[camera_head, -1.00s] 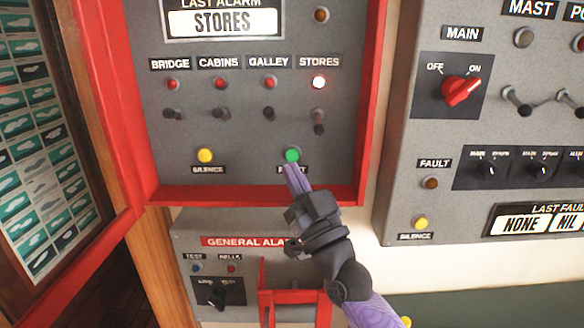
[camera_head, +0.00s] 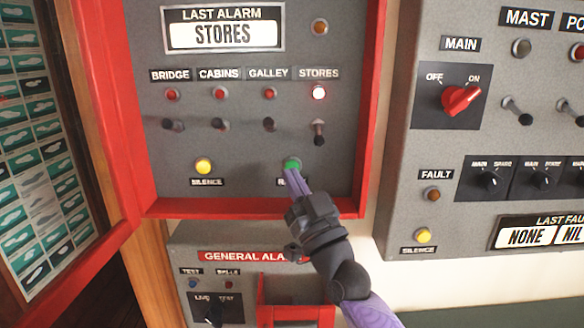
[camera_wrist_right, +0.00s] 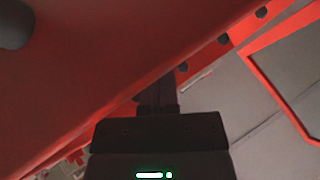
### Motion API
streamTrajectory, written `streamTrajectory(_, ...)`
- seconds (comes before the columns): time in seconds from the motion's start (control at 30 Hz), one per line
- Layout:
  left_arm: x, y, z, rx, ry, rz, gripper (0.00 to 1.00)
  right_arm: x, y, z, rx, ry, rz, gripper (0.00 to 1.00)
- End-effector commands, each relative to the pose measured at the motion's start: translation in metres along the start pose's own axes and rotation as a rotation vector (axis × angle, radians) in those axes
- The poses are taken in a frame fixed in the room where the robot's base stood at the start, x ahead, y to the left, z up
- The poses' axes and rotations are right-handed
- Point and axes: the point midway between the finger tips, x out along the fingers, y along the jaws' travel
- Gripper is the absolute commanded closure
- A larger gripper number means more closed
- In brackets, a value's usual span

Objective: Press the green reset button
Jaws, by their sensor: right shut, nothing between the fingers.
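The green reset button (camera_head: 292,164) is on the lower right of the grey alarm panel (camera_head: 250,150) in the head view. The label below it is mostly hidden by my gripper. My right gripper (camera_head: 292,172) is shut and empty, its purple fingertips at the lower edge of the button. I cannot tell whether they touch it. In the right wrist view my right gripper (camera_wrist_right: 157,92) points in under a red frame, and the button is not visible there. My left gripper is not in view.
A red frame (camera_head: 250,208) borders the panel. A yellow silence button (camera_head: 203,166) sits left of the green one. The stores lamp (camera_head: 319,93) is lit. A general alarm box (camera_head: 200,240) with a red guard (camera_head: 295,313) is below, and another grey panel (camera_head: 400,180) is at right.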

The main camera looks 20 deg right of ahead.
Motion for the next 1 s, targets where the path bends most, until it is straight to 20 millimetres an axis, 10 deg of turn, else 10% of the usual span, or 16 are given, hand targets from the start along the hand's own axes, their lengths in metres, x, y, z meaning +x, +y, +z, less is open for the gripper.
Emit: streamTrajectory(1.0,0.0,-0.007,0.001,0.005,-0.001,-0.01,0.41,0.0,0.0,0.0,0.0,0.0,0.0,1.0)
